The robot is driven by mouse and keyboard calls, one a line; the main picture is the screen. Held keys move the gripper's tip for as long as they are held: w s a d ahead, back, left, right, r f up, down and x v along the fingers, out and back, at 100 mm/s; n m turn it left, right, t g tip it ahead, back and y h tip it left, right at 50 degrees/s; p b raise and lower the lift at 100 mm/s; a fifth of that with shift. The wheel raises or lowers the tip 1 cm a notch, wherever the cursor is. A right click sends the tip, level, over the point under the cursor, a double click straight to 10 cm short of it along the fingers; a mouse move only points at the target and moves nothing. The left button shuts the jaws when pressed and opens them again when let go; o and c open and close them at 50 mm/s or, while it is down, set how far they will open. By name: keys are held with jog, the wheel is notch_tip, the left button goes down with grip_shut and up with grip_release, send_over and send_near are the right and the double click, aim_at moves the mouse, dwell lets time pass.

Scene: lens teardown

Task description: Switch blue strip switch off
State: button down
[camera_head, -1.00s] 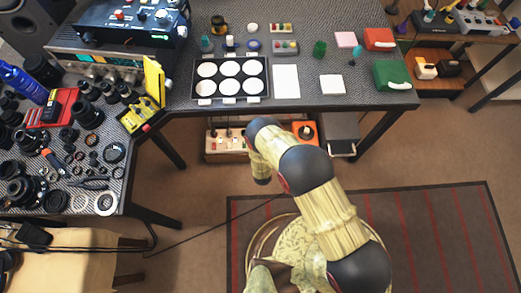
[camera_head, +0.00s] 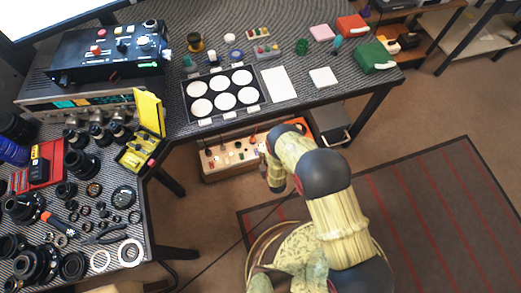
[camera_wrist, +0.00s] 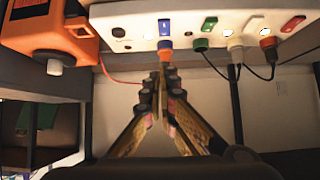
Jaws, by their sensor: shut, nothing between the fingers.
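The white power strip (camera_wrist: 135,22) runs across the top of the wrist view. The blue switch (camera_wrist: 164,27) sits on its face, directly above a blue plug (camera_wrist: 165,45). I cannot tell which way the blue switch is tipped. My gripper (camera_wrist: 164,72) is shut and empty. Its fingertips point at the strip, just below the blue plug in the picture; I cannot tell whether they touch it. In the head view the strip (camera_head: 222,160) is under the table, and my arm hides its right part.
A green switch (camera_wrist: 209,24), a white switch (camera_wrist: 256,23) and a red switch (camera_wrist: 293,23) sit to the right. Plugs with cords hang below some of them. An orange box (camera_wrist: 50,30) stands at the left. The table (camera_head: 300,95) is above the strip.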

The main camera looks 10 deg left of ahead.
jog(key=shift+a+r, duration=0.2)
jog(key=shift+a, duration=0.15)
jog(key=b, duration=0.5)
send_over(257, 153)
notch_tip(257, 153, down, 6)
jog(key=shift+d+f, duration=0.15)
jog(key=shift+f, duration=0.05)
notch_tip(257, 153, down, 2)
jog(key=shift+w+f+b, duration=0.1)
jog(key=shift+f+b, duration=0.1)
jog(key=shift+b, duration=0.3)
jog(key=shift+w+f+b, duration=0.15)
jog(key=shift+f+b, duration=0.15)
jog(key=shift+f, duration=0.35)
jog(key=shift+a+r, duration=0.1)
jog(key=shift+a, duration=0.1)
